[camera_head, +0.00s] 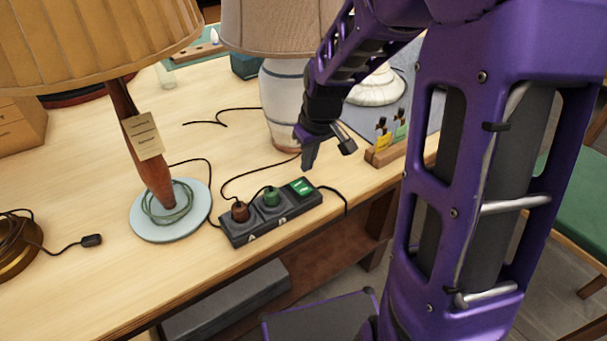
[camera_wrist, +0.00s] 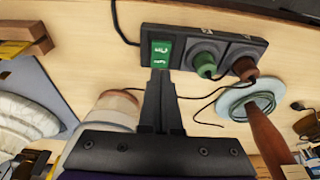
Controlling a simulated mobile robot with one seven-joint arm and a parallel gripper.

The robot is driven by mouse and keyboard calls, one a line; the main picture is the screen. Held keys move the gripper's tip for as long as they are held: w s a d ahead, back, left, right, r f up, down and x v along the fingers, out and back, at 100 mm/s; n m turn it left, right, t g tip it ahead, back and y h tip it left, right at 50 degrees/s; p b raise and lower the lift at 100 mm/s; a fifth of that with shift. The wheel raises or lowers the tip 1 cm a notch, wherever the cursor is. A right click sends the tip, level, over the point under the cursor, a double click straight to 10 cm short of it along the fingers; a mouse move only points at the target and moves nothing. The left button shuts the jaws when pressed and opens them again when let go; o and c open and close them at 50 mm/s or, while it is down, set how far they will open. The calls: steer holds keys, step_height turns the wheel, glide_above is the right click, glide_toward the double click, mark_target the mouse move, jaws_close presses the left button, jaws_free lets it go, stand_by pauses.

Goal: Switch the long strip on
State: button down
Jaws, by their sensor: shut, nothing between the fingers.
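The black power strip (camera_head: 284,223) lies near the front edge of the wooden table; it also shows in the wrist view (camera_wrist: 182,38). A green rocker switch (camera_head: 301,187) with white marks sits at its right end, and at the strip's left end in the wrist view (camera_wrist: 161,53). Which side of the switch is down I cannot tell. A brown plug (camera_head: 240,211) and a green plug (camera_head: 271,196) sit in its sockets. My gripper (camera_head: 309,165) is shut and empty, just above the switch. In the wrist view its tips (camera_wrist: 160,76) are by the switch's near edge; contact is unclear.
A lamp with a tagged wooden stem (camera_head: 150,165) and pale blue base stands left of the strip. A white-and-blue lamp (camera_head: 281,95) stands behind my gripper. A small wooden rack (camera_head: 386,151) is to the right. Black cords run around the strip. Bare table lies front left.

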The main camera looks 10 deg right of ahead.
mark_target(306, 191)
steer(key=x, duration=0.4)
steer(key=s+x, duration=0.1)
steer(key=x, duration=0.1)
steer(key=shift+d+f+b, duration=0.15)
steer(key=shift+b, duration=0.15)
steer(key=shift+f, duration=0.5)
steer(key=shift+s+d+f+b, duration=0.1)
steer(key=shift+s+f+b, duration=0.1)
steer(key=shift+f+b, duration=0.15)
steer(key=shift+p+v, duration=0.75)
steer(key=shift+v, duration=0.1)
steer(key=shift+w, duration=0.15)
steer(key=shift+r, duration=0.1)
